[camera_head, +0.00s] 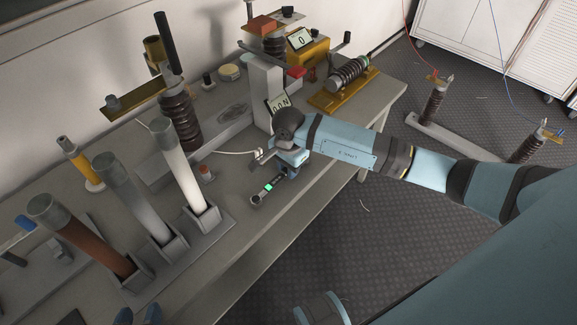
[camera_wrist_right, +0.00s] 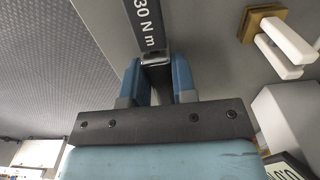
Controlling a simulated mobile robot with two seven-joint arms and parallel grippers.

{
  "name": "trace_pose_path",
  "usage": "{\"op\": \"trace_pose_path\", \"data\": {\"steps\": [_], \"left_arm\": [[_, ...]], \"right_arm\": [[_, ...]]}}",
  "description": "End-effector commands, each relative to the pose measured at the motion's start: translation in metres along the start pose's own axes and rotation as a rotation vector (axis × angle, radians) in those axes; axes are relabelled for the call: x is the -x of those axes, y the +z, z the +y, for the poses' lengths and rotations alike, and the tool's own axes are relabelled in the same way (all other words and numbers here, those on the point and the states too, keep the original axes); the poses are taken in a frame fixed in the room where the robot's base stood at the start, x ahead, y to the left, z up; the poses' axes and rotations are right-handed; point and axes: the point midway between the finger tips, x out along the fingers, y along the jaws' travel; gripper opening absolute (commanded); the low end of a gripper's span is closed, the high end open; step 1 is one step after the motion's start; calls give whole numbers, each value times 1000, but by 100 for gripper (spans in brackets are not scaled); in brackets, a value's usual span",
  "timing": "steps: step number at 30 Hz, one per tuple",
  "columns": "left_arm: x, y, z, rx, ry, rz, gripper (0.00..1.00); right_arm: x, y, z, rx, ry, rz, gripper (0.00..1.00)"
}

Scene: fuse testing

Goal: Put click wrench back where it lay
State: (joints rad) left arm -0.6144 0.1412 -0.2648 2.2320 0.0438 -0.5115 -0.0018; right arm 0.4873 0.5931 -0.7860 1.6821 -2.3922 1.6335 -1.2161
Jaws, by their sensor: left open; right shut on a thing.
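The click wrench (camera_head: 266,190) has a dark shaft, a round ratchet head and a small green display. It is at the front edge of the workbench (camera_head: 290,215), head toward the lower left; I cannot tell whether it touches the top. My right gripper (camera_head: 289,165) is shut on the wrench, largely hidden by the wrist in the head view. In the right wrist view, the wrench's dark bar (camera_wrist_right: 145,25), marked 30 N m, sits at the blue fingertips (camera_wrist_right: 157,78). My left gripper (camera_head: 138,317) is open, with only blue fingertips showing at the bottom edge.
Three tall tubes (camera_head: 122,190) stand in holders left of the wrench. A ribbed insulator (camera_head: 178,115) and a stand with a force display (camera_head: 279,103) are behind. Bench space around the wrench is clear.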

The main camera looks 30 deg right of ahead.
Motion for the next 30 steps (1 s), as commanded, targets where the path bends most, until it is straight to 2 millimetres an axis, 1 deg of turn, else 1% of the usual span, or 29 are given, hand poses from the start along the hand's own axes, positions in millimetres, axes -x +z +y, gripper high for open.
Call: {"op": "trace_pose_path", "data": {"steps": [6, 7, 10, 22, 23, 26, 30], "left_arm": [[-2, 4, 0, 0, 0, 0, 51], [-2, 3, 0, 0, 0, -1, 51], [-1, 3, 0, 0, 0, -1, 51], [-1, 2, 1, 5, 4, 1, 51], [1, -2, 2, 7, 7, 6, 51], [5, -11, 3, 5, 8, 15, 51], [7, -15, 3, 0, 4, 12, 51]], "right_arm": [[-5, 0, 0, 0, -1, 0, 0], [-4, 0, 0, 0, -1, 0, 32], [-4, 0, 0, 0, -1, 0, 55], [-4, 0, 0, 0, 1, 0, 55], [0, 0, 0, 0, -1, 0, 55], [20, -1, -1, 2, -2, 2, 55], [54, -1, -1, 2, -4, 3, 55]]}}
